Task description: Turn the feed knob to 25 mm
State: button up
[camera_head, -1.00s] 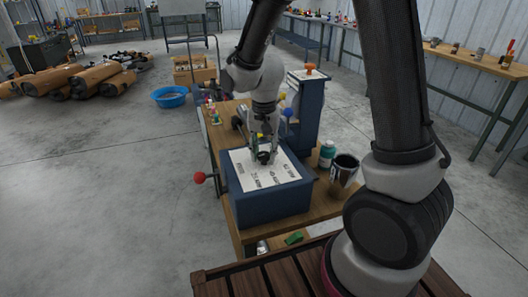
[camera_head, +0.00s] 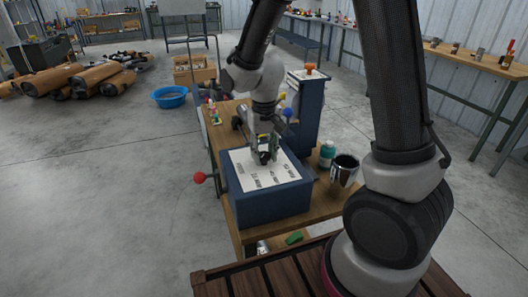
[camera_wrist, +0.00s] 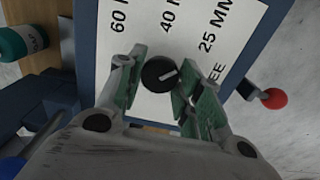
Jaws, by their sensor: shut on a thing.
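The feed knob (camera_wrist: 160,75) is a round black dial with a white pointer line, on the white label plate (camera_wrist: 150,30) of the blue machine box (camera_head: 270,205). In the wrist view the pointer is aimed right and slightly up, between the "25 MM" label (camera_wrist: 215,27) and the partly hidden "FREE" label (camera_wrist: 215,73). My gripper (camera_wrist: 158,84) has its two green-padded fingers on either side of the knob, shut on it. In the head view my gripper (camera_head: 264,158) is over the plate and largely covers the knob.
A lever with a red ball (camera_head: 199,177) sticks out from the box's left side. A dark cup (camera_head: 344,168) and a green bottle (camera_head: 327,154) stand to its right on the wooden bench (camera_head: 240,236). A blue column (camera_head: 306,115) rises behind.

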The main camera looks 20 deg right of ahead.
aim_at(264, 154)
dwell(0.3)
jog(key=o, duration=1)
jog(key=shift+o, duration=0.2)
notch_tip(264, 154, up, 12)
jog(key=s+d+r+t, duration=0.2)
jog(key=s+d+r, duration=0.2)
jog(key=s+d, duration=0.3)
jog(key=s+d+r+t, duration=0.2)
jog(key=s+d+r, duration=0.2)
jog(key=s+d, duration=0.3)
jog(key=s, duration=0.5)
jog(key=shift+d+r, duration=0.25)
jog(key=shift+d, duration=0.15)
